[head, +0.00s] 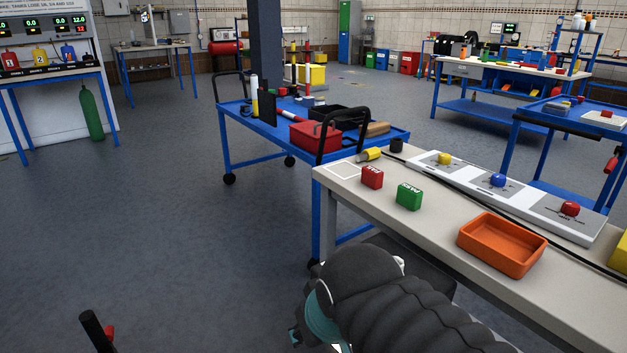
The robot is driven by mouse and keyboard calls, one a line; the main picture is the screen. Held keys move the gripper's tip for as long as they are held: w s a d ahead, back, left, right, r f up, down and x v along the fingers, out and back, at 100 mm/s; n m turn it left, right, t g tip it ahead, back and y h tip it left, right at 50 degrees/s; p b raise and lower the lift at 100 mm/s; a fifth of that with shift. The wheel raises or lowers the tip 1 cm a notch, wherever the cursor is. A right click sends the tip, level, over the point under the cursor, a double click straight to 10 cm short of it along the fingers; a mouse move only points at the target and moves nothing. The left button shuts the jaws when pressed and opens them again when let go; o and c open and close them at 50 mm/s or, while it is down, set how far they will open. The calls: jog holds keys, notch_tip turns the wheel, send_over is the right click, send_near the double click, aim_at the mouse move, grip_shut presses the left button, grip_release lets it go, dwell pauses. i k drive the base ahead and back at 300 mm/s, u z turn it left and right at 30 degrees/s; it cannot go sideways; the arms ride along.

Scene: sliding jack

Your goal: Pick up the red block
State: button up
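The red block (372,178) sits upright on the light grey bench (436,243), near its left end, in the head view. It has pale lettering on its front face. A green block (409,196) with white lettering stands just right of it and nearer to me, with a small gap between them. A pale marked square (343,171) lies on the bench left of the red block. My dark sleeved arm fills the bottom middle of the view, in front of the bench and well apart from the red block. I cannot see my gripper's fingers.
An orange tray (471,245) stands right of the blocks. Behind them lies a white panel (529,204) with yellow, blue and red knobs. A yellow cylinder (371,154) lies at the bench's back left. A blue cart (235,147) with a red toolbox stands behind.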

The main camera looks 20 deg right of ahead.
aim_at(371, 176)
jog(key=u, duration=0.3)
jog(key=i, duration=3.65)
jog(key=z, duration=2.7)
jog(key=k, duration=2.05)
jog(key=z, duration=0.4)
jog(key=i, duration=1.5)
jog(key=u, duration=0.05)
